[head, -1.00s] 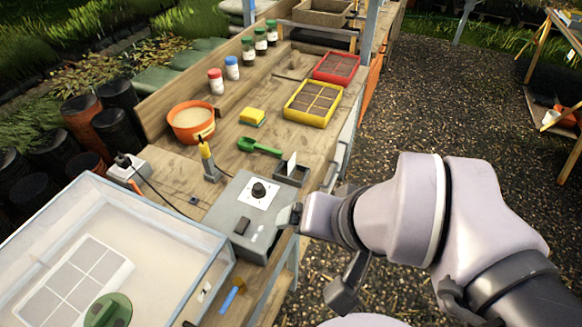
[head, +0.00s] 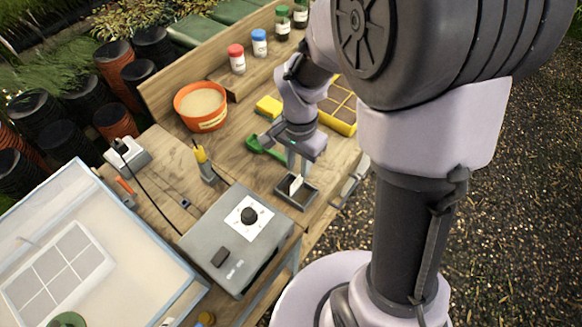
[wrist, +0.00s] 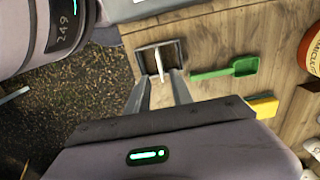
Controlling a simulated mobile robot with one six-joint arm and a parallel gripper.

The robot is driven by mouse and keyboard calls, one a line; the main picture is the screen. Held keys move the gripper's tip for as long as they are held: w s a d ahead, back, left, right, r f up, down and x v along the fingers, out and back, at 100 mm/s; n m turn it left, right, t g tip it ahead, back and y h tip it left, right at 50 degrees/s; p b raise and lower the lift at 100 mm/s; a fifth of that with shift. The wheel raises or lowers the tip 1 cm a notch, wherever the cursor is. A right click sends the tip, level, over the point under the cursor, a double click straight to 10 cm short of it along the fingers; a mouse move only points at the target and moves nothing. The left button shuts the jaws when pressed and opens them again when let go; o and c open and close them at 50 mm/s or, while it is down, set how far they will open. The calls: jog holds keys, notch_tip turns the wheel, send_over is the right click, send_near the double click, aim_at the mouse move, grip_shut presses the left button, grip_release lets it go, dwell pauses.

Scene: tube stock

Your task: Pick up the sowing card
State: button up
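The sowing card (head: 296,185) is a small white card standing upright in a small dark tray (head: 285,195) near the bench's front edge. In the wrist view the card (wrist: 159,64) shows edge-on as a thin white strip inside the tray (wrist: 179,50). My gripper (head: 294,166) points down just above the tray. In the wrist view my gripper (wrist: 162,76) has its two fingers apart, one to either side of the card's line, with gaps visible. How far the fingertips reach down beside the card is hard to tell.
A green scoop (wrist: 225,70) lies close beside the tray. A grey box with a knob (head: 238,240) stands in front of it. A yellow-handled tool (head: 204,165), a yellow sponge (head: 269,106) and an orange bowl (head: 201,106) are farther back. A yellow seed tray (head: 340,105) is partly hidden by my arm.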

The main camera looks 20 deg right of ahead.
aim_at(297, 183)
notch_tip(297, 183, down, 2)
jog(key=shift+d+f, duration=0.1)
jog(key=shift+f, duration=0.1)
jog(key=shift+f+b, duration=0.45)
jog(key=shift+f, duration=0.15)
jog(key=f+b, duration=0.1)
jog(key=f, duration=0.1)
jog(key=f+b, duration=0.1)
jog(key=f, duration=0.1)
jog(key=shift+s+a+f, duration=0.1)
jog(key=shift+a+f, duration=0.1)
jog(key=shift+f, duration=0.2)
jog(key=shift+r, duration=0.1)
grip_shut()
